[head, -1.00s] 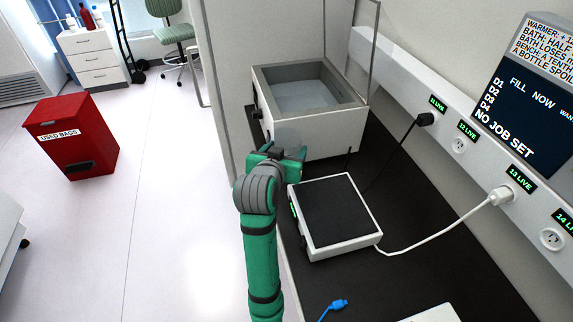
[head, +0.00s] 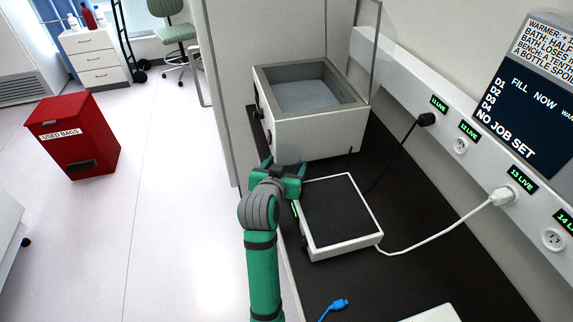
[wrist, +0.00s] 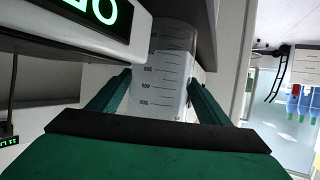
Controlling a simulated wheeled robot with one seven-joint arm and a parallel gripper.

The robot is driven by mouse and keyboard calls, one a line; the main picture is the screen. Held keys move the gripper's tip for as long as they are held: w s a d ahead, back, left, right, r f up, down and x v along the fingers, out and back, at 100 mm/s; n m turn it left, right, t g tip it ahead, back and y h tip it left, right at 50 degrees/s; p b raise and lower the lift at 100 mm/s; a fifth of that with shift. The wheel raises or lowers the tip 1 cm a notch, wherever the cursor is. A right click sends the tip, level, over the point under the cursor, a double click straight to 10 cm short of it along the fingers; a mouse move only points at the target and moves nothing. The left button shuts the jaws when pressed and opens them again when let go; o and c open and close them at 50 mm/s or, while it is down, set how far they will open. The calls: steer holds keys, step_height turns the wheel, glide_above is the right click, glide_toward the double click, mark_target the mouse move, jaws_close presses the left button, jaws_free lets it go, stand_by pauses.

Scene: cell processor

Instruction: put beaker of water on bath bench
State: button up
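A clear beaker (wrist: 165,75) with dark graduation marks sits between the fingers of my gripper (wrist: 160,85) in the wrist view, which looks upside down. The fingers lie along both sides of the beaker, and it appears upright. In the head view my gripper (head: 284,167) is at the bench's left edge, between the bath and the flat device; the beaker is hard to make out there. The water level cannot be told. The black bath bench (head: 425,235) carries the white bath (head: 322,130), which has a grey open basin.
A white flat device with a dark top (head: 340,213) stands just right of my gripper, its white cable running to a wall socket. A black cable (head: 392,155) crosses the bench behind it. A blue connector (head: 338,304) lies in front. Bare bench shows right of the device.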

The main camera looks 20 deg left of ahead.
steer(key=shift+o, duration=0.9)
steer(key=shift+d, duration=0.1)
steer(key=shift+r, duration=0.1)
steer(key=shift+r, duration=0.1)
steer(key=v, duration=1.1)
steer(key=shift+s, duration=0.3)
steer(key=shift+d+r, duration=0.1)
steer(key=shift+d, duration=0.05)
steer(key=shift+s+a, duration=0.1)
steer(key=shift+a, duration=0.15)
